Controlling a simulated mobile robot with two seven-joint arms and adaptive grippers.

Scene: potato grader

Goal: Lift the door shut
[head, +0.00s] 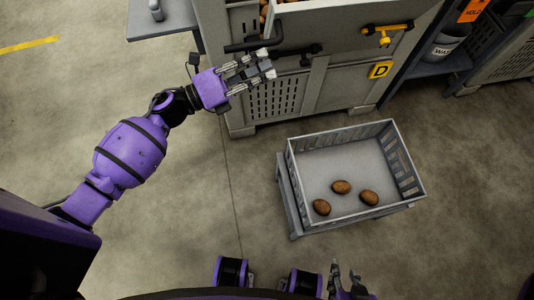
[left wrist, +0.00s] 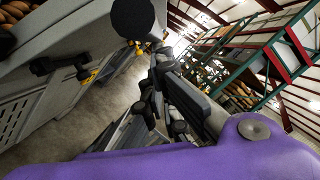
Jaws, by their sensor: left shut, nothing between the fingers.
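The grey potato box marked D (head: 290,95) stands at the top of the head view. Its upper front panel, which looks like the door (head: 340,30), carries a yellow latch (head: 385,34) and black fittings; how far it leans out is hard to tell. My left gripper (head: 268,63) is shut and empty, in front of the box just below a black bar handle (head: 262,42); contact cannot be made out. The left wrist view shows the gripper's dark fingers (left wrist: 155,95) beside the box's front (left wrist: 45,90). My right gripper (head: 346,280) shows only partly at the bottom edge.
A grey slatted crate (head: 410,178) with three potatoes (head: 341,187) stands on a low stand in front of the box. A grey table (head: 165,24) is at top left, a shelf with a bin (head: 440,48) at right. The floor at left is clear.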

